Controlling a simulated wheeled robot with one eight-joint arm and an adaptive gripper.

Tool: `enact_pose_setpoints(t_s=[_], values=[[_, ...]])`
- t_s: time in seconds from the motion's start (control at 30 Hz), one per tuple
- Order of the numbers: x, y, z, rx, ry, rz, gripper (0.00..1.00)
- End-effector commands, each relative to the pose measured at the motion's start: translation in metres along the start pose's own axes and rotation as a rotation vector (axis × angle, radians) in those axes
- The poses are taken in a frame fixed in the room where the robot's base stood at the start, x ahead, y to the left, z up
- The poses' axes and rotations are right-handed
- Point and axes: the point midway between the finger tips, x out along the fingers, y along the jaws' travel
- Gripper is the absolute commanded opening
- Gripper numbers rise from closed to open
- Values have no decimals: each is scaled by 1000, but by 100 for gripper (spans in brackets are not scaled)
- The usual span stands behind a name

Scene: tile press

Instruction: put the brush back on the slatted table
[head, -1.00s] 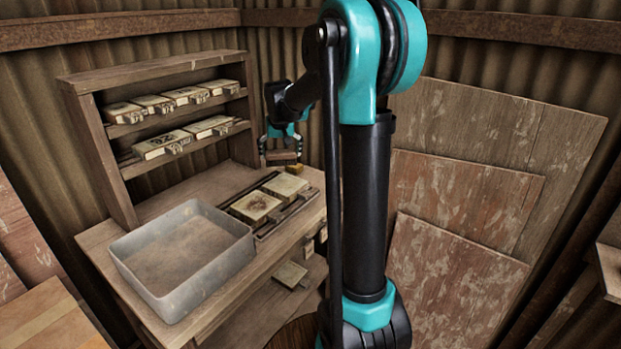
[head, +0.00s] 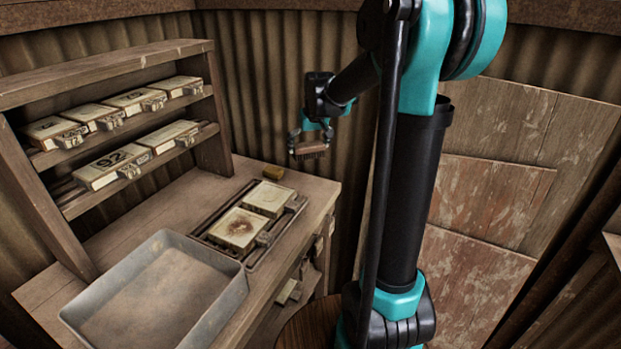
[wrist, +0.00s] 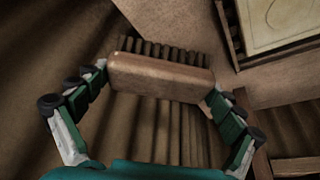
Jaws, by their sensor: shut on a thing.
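My gripper (head: 309,146) is shut on the brush (head: 311,151) and holds it in the air by the corrugated wall, behind the back right of the workbench. In the wrist view the brush (wrist: 160,77) is a brown wooden block with dark bristles, which point away from me. The fingers of my gripper (wrist: 158,88) press on its two ends. I cannot make out a slatted table in the current views.
A shelf (head: 110,75) with several tile blocks stands at left. Large boards (head: 480,205) lean at right.

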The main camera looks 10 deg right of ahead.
Motion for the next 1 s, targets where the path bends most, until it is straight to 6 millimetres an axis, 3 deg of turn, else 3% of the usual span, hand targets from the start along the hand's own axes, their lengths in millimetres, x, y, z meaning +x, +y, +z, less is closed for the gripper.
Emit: enact_pose_setpoints(t_s=[0.1,0.3,0.8,1.0], values=[[28,0,11,0,0,0,63],[65,0,27,0,0,0,63],[112,0,46,1,0,0,63],[114,0,48,1,0,0,63]])
